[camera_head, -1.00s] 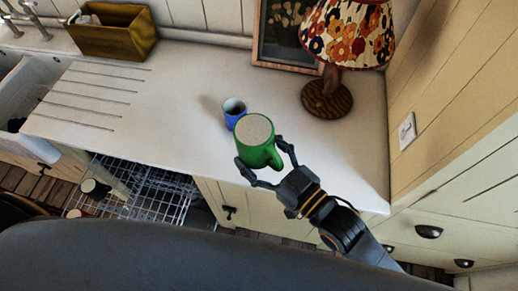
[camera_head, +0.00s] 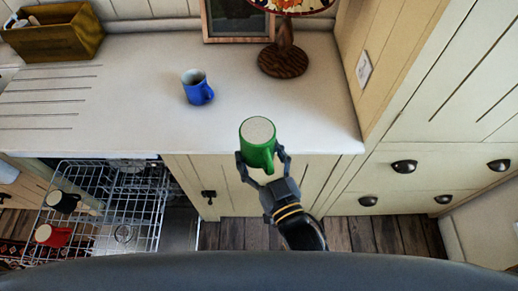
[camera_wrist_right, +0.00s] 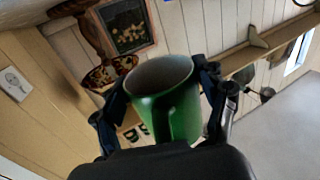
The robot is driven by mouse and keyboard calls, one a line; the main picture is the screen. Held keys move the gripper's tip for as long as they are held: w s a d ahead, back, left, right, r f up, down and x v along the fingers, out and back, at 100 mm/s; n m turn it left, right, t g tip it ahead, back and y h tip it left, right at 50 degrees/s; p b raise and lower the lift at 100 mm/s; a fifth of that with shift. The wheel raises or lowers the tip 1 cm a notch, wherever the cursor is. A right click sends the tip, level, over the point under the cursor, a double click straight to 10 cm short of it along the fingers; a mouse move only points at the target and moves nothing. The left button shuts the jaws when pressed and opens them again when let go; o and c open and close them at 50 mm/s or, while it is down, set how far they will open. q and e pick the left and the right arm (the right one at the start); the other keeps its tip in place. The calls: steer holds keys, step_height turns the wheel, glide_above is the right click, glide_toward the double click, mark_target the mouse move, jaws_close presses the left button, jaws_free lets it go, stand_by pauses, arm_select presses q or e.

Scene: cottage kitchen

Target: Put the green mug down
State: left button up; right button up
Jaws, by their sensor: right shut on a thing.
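The green mug (camera_head: 256,146) is held in my right gripper (camera_head: 263,165), whose fingers close on its two sides. In the head view it shows over the counter's front edge; its height above the counter is hard to tell. The right wrist view also shows the green mug (camera_wrist_right: 163,98) between the fingers, with its rim and hollow inside visible. The white counter (camera_head: 300,95) lies beyond the gripper. My left gripper is not in view.
A blue mug (camera_head: 198,90) stands on the counter, left of and behind the green mug. A lamp (camera_head: 283,60) and a framed picture stand at the back. A wooden box (camera_head: 55,35) sits back left. An open dishwasher rack (camera_head: 125,205) holds mugs below. The counter's right part is clear.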

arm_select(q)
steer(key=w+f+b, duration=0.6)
arm_select(e)
steer(key=w+f, duration=0.1)
steer(key=w, duration=0.2)
steer(key=w+f, duration=0.2)
steer(key=w, duration=0.1)
steer(key=w+f, duration=0.2)
steer(key=w, duration=0.1)
steer(key=shift+w+d+f, duration=0.1)
steer(key=shift+w+d, duration=0.1)
steer(key=shift+w, duration=0.15)
steer(key=w+f+b, duration=0.1)
steer(key=f+b, duration=0.1)
steer(key=w+f+b, duration=0.2)
steer(key=b, duration=0.1)
steer(key=shift+w+f, duration=0.1)
steer(key=shift+w, duration=0.2)
steer(key=shift+w+f, duration=0.15)
steer(key=shift+w, duration=0.1)
steer(key=f+b, duration=0.4)
steer(key=b, duration=0.1)
steer(key=shift+w, duration=0.4)
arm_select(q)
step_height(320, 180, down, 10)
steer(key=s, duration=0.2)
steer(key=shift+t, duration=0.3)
arm_select(e)
steer(key=shift+r, duration=0.1)
